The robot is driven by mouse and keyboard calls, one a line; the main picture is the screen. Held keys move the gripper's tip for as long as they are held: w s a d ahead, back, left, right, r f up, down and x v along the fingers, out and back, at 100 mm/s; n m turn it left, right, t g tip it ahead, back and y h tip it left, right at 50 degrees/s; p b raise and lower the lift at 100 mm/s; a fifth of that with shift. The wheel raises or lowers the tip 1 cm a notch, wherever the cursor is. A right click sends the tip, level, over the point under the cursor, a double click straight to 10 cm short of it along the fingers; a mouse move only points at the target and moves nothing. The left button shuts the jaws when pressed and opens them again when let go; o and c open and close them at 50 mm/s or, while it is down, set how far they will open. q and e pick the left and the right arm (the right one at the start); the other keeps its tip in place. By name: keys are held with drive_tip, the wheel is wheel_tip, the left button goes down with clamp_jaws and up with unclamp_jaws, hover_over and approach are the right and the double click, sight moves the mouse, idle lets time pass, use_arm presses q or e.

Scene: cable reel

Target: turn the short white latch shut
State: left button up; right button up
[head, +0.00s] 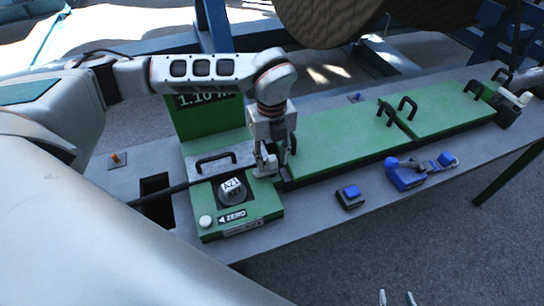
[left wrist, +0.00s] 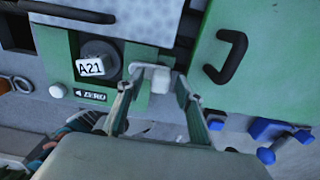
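The short white latch (left wrist: 150,76) sits on the right part of the green counter box (head: 246,228), beside the A21 knob (left wrist: 97,64). In the left wrist view it lies between the spread fingers of my left gripper (left wrist: 158,84), with a gap visible to the right finger; whether the left finger touches it I cannot tell. In the head view my left gripper (head: 268,160) points down at the box and partly hides the latch. At the bottom edge of the head view, two separate tips of my right gripper (head: 397,298) show, apart and empty.
Green lids (head: 340,135) with black handles lie right of the box. A green 1.10 m sign (head: 205,118) stands behind it. A black cable (head: 165,193) runs in from the left. A blue button (head: 350,193) and blue clamp (head: 408,175) sit on the grey bench.

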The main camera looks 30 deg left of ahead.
use_arm(q)
drive_tip(key=shift+f, duration=0.1)
clamp_jaws()
idle(0.3)
drive_tip(key=m, duration=0.4)
drive_tip(key=shift+m+b, duration=0.3)
drive_tip(key=shift+m, duration=0.1)
drive_tip(key=m, duration=0.4)
drive_tip(key=shift+m, duration=0.3)
drive_tip(key=m, duration=0.4)
drive_tip(key=shift+m, duration=2.2)
drive_tip(key=shift+w, duration=0.1)
